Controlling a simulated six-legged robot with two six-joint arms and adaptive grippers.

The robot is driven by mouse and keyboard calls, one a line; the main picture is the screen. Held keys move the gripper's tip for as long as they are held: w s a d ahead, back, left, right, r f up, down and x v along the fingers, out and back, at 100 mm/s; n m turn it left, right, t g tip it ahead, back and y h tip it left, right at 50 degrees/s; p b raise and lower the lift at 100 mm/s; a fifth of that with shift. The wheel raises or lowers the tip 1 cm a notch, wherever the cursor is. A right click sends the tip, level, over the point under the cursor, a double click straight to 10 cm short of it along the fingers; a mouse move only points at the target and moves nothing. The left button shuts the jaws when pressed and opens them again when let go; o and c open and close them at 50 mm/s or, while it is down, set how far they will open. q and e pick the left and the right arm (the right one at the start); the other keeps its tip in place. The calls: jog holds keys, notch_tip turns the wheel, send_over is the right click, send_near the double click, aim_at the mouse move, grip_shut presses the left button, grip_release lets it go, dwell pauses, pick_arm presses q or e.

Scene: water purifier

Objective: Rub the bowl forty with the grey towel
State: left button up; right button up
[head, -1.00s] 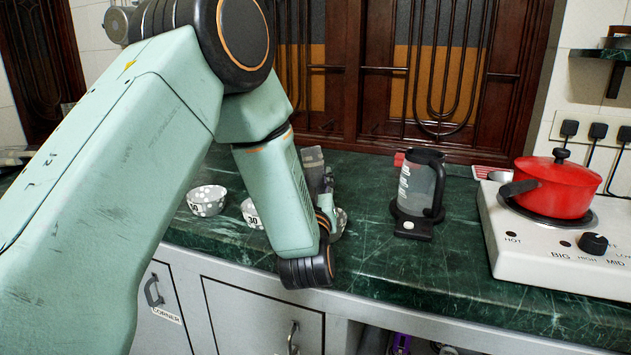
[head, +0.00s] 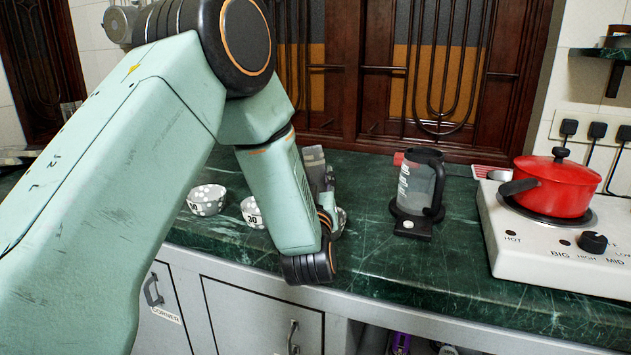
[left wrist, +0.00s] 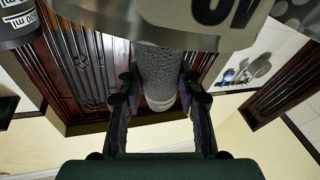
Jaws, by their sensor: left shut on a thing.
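My left gripper (head: 326,188) is partly hidden behind my wrist in the head view. In the left wrist view its fingers (left wrist: 159,88) are shut on the grey towel (left wrist: 158,70), a rolled, ribbed piece. The towel (head: 313,160) stands up beyond my wrist in the head view. A bowl with dark digits (left wrist: 180,22), upside down and cut off in the left wrist view, appears to be bowl forty. It overlaps the towel's end there; I cannot tell whether they touch. In the head view only a sliver of this bowl (head: 342,218) shows beside my wrist. My right gripper is out of view.
Bowl 30 (head: 252,212) and a spotted bowl marked 50 (head: 206,200) stand left of my wrist on the green counter (head: 400,265). A grey jug (head: 418,185) stands to the right on a black base. A red pot (head: 556,185) sits on the white stove (head: 555,272).

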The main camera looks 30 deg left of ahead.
pick_arm(q)
jog(key=shift+s+a, duration=0.25)
jog(key=shift+a, duration=0.15)
jog(key=shift+s+p, duration=0.15)
jog(key=shift+p, duration=0.15)
jog(key=shift+s+d, duration=0.7)
jog(key=shift+w+d+f, duration=0.1)
jog(key=shift+w+d, duration=0.2)
jog(key=shift+d, duration=0.05)
jog(key=shift+w+d, duration=0.1)
jog(key=shift+w, duration=0.2)
